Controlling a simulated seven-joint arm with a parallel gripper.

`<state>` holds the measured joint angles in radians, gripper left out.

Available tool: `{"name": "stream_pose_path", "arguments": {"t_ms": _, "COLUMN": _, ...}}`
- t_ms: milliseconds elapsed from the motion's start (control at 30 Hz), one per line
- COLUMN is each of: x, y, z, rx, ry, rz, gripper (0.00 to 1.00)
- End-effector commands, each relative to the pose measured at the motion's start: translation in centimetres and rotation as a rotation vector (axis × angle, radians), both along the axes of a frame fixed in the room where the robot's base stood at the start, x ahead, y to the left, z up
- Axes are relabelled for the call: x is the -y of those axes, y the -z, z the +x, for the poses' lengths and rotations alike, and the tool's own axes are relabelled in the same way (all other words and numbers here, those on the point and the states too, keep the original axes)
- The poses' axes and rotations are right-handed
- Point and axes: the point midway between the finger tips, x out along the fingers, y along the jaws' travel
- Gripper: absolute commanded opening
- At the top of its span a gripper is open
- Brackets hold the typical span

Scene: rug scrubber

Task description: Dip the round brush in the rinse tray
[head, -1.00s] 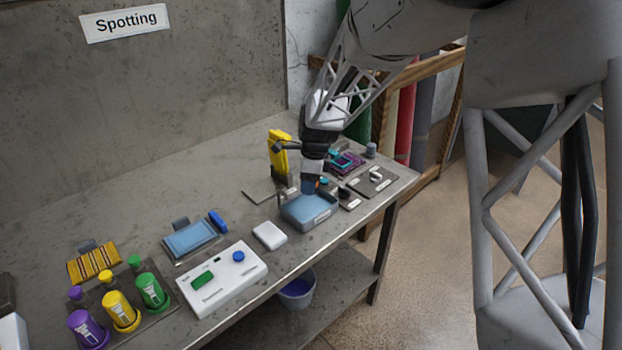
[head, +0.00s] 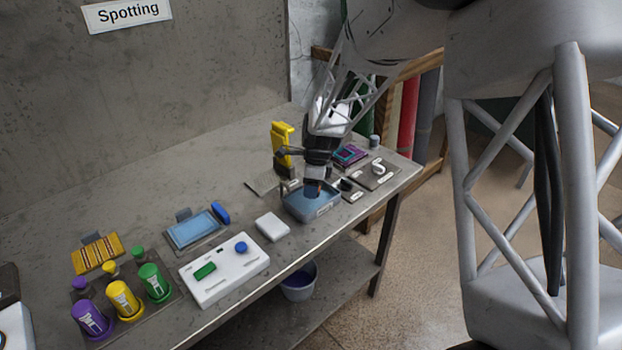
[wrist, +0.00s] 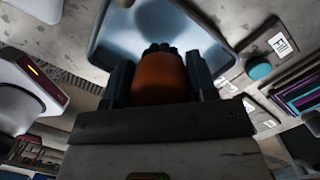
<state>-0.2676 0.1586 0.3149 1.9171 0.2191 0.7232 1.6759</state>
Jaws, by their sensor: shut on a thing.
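The rinse tray (head: 325,208) is a shallow blue-grey tray of bluish liquid near the bench's front edge. It also shows in the wrist view (wrist: 102,42). My gripper (head: 312,190) points down over the tray, its tip within the tray's outline. In the wrist view, my gripper (wrist: 160,78) is shut on the orange-brown round brush (wrist: 160,82), a finger on each side. The brush's dark end lies over the liquid. I cannot tell whether it touches the liquid. In the head view the brush is hidden by the gripper.
A yellow upright tool (head: 281,145) stands close behind the tray. A white block (head: 272,227) lies to its left, and a plate with a white hook (head: 377,172) to its right. A white button panel (head: 225,270) and coloured bottles (head: 122,300) stand farther left.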

Motion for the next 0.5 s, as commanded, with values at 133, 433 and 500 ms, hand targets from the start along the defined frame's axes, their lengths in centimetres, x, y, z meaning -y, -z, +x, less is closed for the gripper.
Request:
{"name": "stream_pose_path", "arguments": {"t_ms": 133, "x": 0.0, "y": 1.2, "z": 0.0, "rx": 0.0, "ry": 0.0, "rz": 0.0, "gripper": 0.31}}
{"name": "stream_pose_path", "arguments": {"t_ms": 433, "x": 0.0, "y": 2.4, "z": 0.0, "rx": 0.001, "ry": 0.0, "rz": 0.001, "gripper": 0.31}}
{"name": "stream_pose_path", "arguments": {"t_ms": 500, "x": 0.0, "y": 2.5, "z": 0.0, "rx": 0.001, "ry": 0.0, "rz": 0.001, "gripper": 0.31}}
